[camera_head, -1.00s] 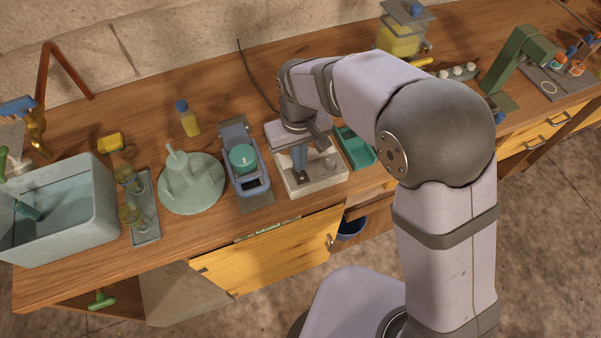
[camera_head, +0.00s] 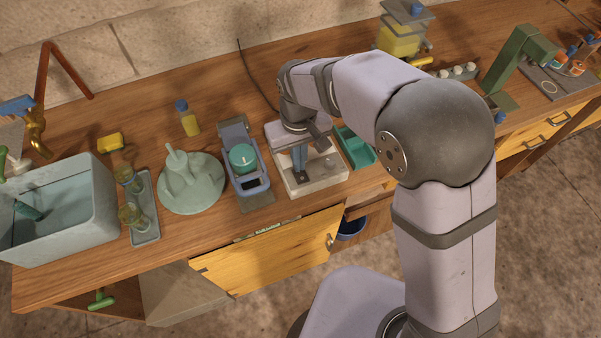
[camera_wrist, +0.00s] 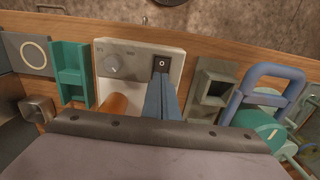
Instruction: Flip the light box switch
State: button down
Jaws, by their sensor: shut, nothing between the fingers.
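The light box (camera_head: 325,178) is a pale, squarish unit on the bench with a grey control panel at its front. In the wrist view, the panel (camera_wrist: 140,52) carries a round knob (camera_wrist: 113,64) and a black rocker switch (camera_wrist: 161,64) with a white ring mark. My gripper (camera_head: 299,168) is shut and empty, its blue fingers pointing down over the panel. In the wrist view, the shut fingers (camera_wrist: 157,88) end right beside the switch. I cannot tell whether they touch it. The switch's ring-marked end shows; its other end is partly hidden by the fingers.
A teal tray (camera_head: 355,148) stands close right of the light box. A blue-grey device with a teal knob (camera_head: 243,157) stands close left. A pale green round plate (camera_head: 190,200) with vessels lies farther left. A yellow drawer front (camera_head: 270,252) is below the bench edge.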

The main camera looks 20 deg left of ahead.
jog(key=shift+f+b, duration=0.3)
jog(key=shift+f, duration=0.35)
jog(key=shift+r, duration=0.15)
notch_tip(320, 180, up, 7)
jog(key=p, duration=0.6)
dwell(0.4)
dwell(0.5)
